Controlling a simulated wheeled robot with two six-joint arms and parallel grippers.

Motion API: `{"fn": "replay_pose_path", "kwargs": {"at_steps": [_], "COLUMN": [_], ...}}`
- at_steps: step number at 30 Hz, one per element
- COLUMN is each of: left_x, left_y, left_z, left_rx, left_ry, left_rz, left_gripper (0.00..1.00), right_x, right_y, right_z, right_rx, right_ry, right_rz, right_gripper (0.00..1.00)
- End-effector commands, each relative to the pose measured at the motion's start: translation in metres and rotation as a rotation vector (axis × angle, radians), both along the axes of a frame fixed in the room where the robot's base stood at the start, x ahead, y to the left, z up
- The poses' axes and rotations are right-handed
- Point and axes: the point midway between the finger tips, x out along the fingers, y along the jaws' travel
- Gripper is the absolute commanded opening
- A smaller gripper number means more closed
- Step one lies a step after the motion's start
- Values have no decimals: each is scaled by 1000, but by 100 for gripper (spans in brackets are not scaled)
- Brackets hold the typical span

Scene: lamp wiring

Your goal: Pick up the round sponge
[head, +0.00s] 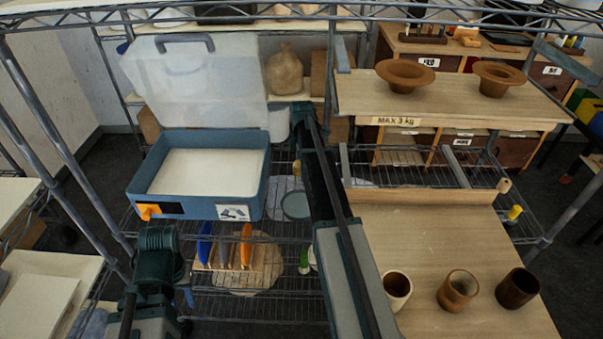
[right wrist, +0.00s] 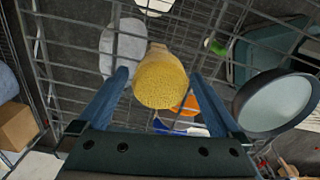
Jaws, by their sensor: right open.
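The round sponge (right wrist: 160,80) is yellow and porous. In the right wrist view it stands between the two blue fingers of my right gripper (right wrist: 160,84), which is open with a gap on each side of the sponge.
A blue bin (head: 197,208) with a raised clear lid stands on the wire shelf. Below it a wooden rack (head: 238,280) holds blue and orange pieces. Three cups, one a brown cup (head: 458,290), stand on the wooden board at right. A dark-rimmed round dish (right wrist: 282,103) is right of the gripper.

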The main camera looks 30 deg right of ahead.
Motion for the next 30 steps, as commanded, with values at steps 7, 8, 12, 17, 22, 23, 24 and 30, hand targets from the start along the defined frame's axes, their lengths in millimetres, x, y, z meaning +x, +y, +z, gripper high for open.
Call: {"fn": "replay_pose_path", "kwargs": {"at_steps": [7,8,12,17,22,23,24,30], "left_x": [0,0,0,0,0,0,0,0], "left_y": [0,0,0,0,0,0,0,0], "left_z": [1,1,1,1,1,1,2,7], "left_rx": [0,0,0,0,0,0,0,0], "left_ry": [0,0,0,0,0,0,0,0], "left_rz": [0,0,0,0,0,0,0,0], "left_gripper": [40,40,40,40,40,40,40,40], "right_x": [0,0,0,0,0,0,0,0], "right_y": [0,0,0,0,0,0,0,0], "right_z": [1,1,1,1,1,1,2,6], "right_rx": [0,0,0,0,0,0,0,0], "right_ry": [0,0,0,0,0,0,0,0], "right_rz": [0,0,0,0,0,0,0,0], "right_gripper": [77,71,46,23,22,22,22,22]}}
